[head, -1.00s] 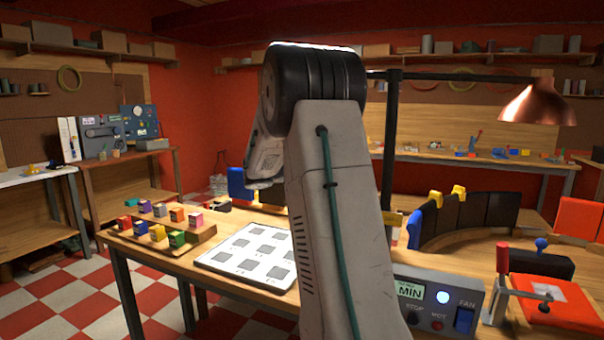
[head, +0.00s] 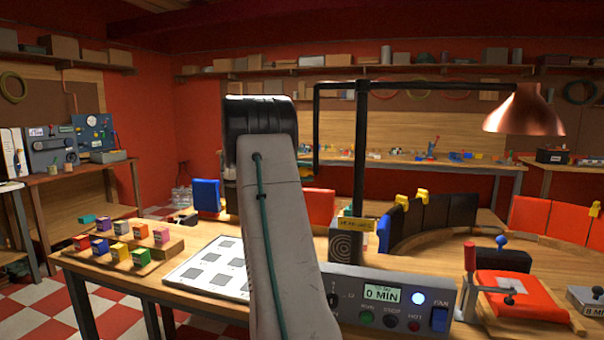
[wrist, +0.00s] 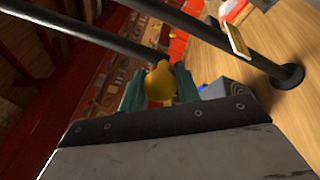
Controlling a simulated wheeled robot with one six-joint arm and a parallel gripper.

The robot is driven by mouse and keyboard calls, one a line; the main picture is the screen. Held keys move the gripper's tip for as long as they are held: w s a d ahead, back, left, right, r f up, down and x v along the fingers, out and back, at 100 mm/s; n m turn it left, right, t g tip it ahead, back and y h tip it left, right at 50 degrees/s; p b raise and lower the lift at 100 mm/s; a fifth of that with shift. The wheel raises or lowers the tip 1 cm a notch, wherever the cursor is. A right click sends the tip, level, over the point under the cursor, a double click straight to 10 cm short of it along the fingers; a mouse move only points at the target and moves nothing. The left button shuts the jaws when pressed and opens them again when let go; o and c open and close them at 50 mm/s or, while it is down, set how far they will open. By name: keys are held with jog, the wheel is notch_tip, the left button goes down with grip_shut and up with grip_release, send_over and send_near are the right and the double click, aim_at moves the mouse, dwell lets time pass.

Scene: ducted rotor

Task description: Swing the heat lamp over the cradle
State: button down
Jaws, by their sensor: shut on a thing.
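The heat lamp has a copper shade (head: 525,112) at the right end of a black horizontal bar (head: 430,87) on an upright black post (head: 360,150). The bar's left end bends down into a rod (head: 316,125). In the wrist view, my gripper (wrist: 158,84) has its teal fingers shut on a yellow knob (wrist: 160,84) at the end of a black rod. In the head view my arm hides my gripper. The cradle cannot be told for certain; a curved row of black and red panels (head: 435,225) with yellow clips stands right of the post, below the shade's height.
A control box (head: 390,303) with a display and buttons stands at the bench front. A red clamp fixture (head: 515,285) is to its right. Coloured blocks (head: 120,240) and a white sheet with grey squares (head: 205,265) lie left.

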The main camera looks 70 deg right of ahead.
jog(key=shift+d+r, duration=0.1)
jog(key=shift+d, duration=0.05)
jog(key=c, duration=1)
grip_release()
jog(key=shift+d, duration=0.1)
jog(key=shift+c, duration=0.2)
jog(key=v, duration=0.8)
